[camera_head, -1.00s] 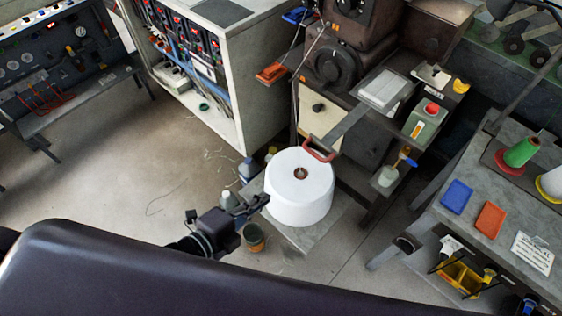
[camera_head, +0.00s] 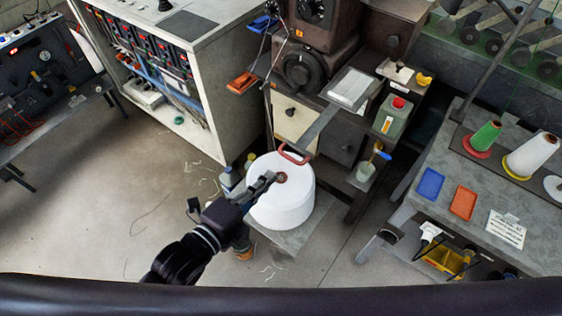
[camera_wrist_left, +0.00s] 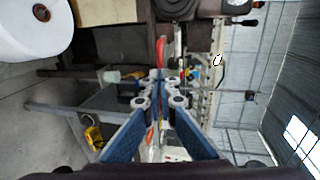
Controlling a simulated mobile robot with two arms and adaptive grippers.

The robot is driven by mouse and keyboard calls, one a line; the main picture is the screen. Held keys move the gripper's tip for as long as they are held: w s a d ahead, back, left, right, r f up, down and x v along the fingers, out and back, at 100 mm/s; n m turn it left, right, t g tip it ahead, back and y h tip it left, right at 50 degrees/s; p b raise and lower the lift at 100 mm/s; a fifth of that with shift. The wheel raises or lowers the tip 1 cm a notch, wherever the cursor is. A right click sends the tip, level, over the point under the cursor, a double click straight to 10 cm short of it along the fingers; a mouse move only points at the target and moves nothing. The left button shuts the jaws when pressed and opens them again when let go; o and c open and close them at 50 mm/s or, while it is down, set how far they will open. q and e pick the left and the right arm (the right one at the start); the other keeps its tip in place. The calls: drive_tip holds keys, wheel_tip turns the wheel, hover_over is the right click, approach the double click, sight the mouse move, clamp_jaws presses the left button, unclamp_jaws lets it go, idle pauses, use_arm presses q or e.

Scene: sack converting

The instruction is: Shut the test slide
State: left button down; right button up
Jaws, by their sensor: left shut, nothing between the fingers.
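The test slide (camera_head: 321,126) is a grey bar standing out from the brown machine. A red handle (camera_head: 293,154) is at its near end, close above the white roll in the picture. My left gripper (camera_head: 271,177) is shut and empty, and it shows over the roll, just short of the handle. In the left wrist view the red handle (camera_wrist_left: 161,50) shows just beyond the fingertips (camera_wrist_left: 158,76). I cannot tell whether they touch. My right gripper is not in view.
The large white roll (camera_head: 287,206) stands on a grey plate below the slide. The bench (camera_head: 405,204) at right holds blue and orange trays and thread cones. An open-sided cabinet (camera_head: 228,90) stands at left. The floor at left is mostly clear.

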use_arm(q)
drive_tip(key=p+x, duration=0.1)
drive_tip(key=x, duration=0.3)
drive_tip(key=shift+w+d, duration=0.1)
drive_tip(key=shift+w, duration=0.15)
drive_tip(key=shift+x, duration=0.85)
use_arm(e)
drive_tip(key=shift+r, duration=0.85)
use_arm(q)
drive_tip(key=shift+f, duration=0.1)
